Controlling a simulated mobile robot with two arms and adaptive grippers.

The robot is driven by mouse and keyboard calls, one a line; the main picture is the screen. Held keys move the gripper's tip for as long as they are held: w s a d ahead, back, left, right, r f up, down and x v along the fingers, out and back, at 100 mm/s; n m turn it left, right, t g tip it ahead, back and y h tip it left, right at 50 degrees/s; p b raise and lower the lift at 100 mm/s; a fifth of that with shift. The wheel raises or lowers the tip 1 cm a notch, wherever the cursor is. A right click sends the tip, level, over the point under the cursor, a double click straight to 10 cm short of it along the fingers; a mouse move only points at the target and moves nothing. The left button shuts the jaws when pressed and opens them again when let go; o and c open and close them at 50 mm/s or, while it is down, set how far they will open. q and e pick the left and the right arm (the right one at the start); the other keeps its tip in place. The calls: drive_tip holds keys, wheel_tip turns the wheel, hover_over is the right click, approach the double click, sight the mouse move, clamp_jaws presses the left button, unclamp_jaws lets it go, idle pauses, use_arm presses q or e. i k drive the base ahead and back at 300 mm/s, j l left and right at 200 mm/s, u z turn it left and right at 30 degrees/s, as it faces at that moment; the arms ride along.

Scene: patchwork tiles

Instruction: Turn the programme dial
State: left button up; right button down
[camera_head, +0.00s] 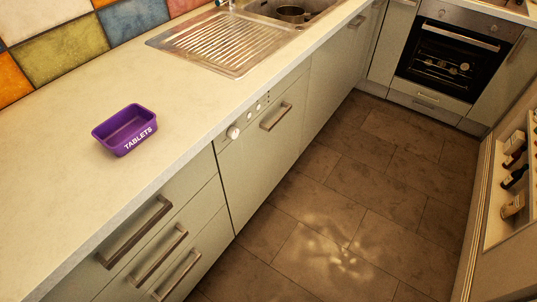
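The dishwasher front (258,150) is a pale panel under the counter, left of the picture's middle. Its round white programme dial (233,132) sits near the top left of that panel. The dishwasher door looks shut. Neither of my grippers shows in the head view.
A purple tub marked TABLETS (125,141) stands on the worktop (60,150). Drawer handles (135,232) stick out left of the dishwasher. The sink drainer (222,42) and oven (446,62) lie farther back. The tiled floor (330,205) is clear; a bottle shelf (508,190) is at right.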

sight(233, 133)
drive_tip(key=u, duration=0.35)
drive_tip(key=i+l+u, duration=0.15)
drive_tip(key=u, duration=0.2)
drive_tip(key=i+l+u, duration=0.1)
drive_tip(key=l+u, duration=0.6)
drive_tip(key=i+l+u, duration=0.1)
drive_tip(key=l+u, duration=0.3)
